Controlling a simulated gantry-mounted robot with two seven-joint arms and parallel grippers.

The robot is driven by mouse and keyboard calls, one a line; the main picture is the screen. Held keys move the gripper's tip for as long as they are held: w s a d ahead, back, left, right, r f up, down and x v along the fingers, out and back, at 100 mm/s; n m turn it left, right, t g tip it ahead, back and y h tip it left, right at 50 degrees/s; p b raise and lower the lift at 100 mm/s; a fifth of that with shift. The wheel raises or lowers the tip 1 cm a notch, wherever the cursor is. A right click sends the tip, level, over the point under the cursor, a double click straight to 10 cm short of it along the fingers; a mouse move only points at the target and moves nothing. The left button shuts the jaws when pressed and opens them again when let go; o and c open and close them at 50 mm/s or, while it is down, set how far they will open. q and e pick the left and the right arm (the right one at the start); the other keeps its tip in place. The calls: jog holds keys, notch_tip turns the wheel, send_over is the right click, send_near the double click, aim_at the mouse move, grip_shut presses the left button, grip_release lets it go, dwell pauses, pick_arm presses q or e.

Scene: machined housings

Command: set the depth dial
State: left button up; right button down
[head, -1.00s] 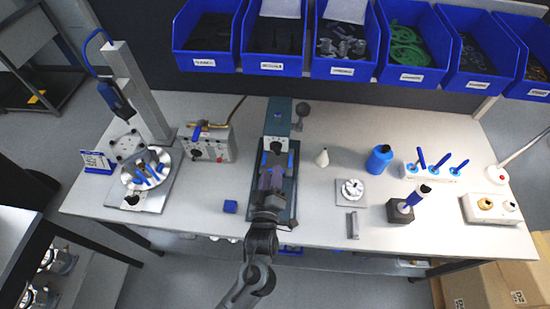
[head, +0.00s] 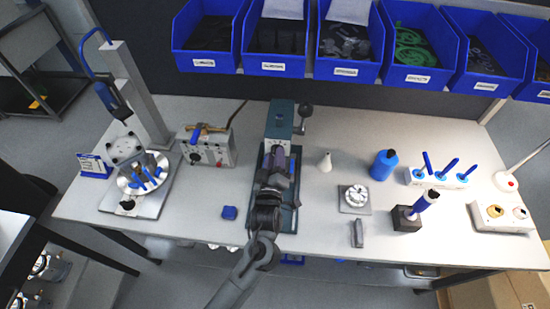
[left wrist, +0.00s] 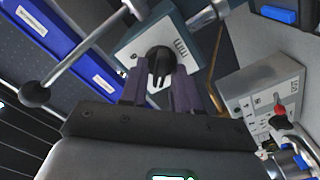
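The depth dial (left wrist: 160,62) is a black knob on the pale front face (left wrist: 178,40) of a teal-topped machine (head: 281,112), with small printed marks beside it. In the left wrist view my left gripper (left wrist: 158,80) has its two dark purple fingers apart, one on each side of the knob as seen from the wrist. I cannot tell whether they touch it. In the head view my left gripper (head: 279,158) is over the machine's bed, close to the front face, and hides the dial. My right gripper is not in view.
A lever with a black ball (left wrist: 34,95) sticks out from the machine's side. A grey control box (head: 207,148) stands left of it, a white cone (head: 325,161) right. A small blue block (head: 229,212) lies at front left. Blue bins (head: 344,71) hang behind.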

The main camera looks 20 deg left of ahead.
pick_arm(q)
grip_shut()
jog(key=m+p, duration=1)
jog(key=m, duration=0.1)
jog(key=shift+d+m, duration=0.15)
jog(key=shift+m, duration=0.25)
dwell(0.4)
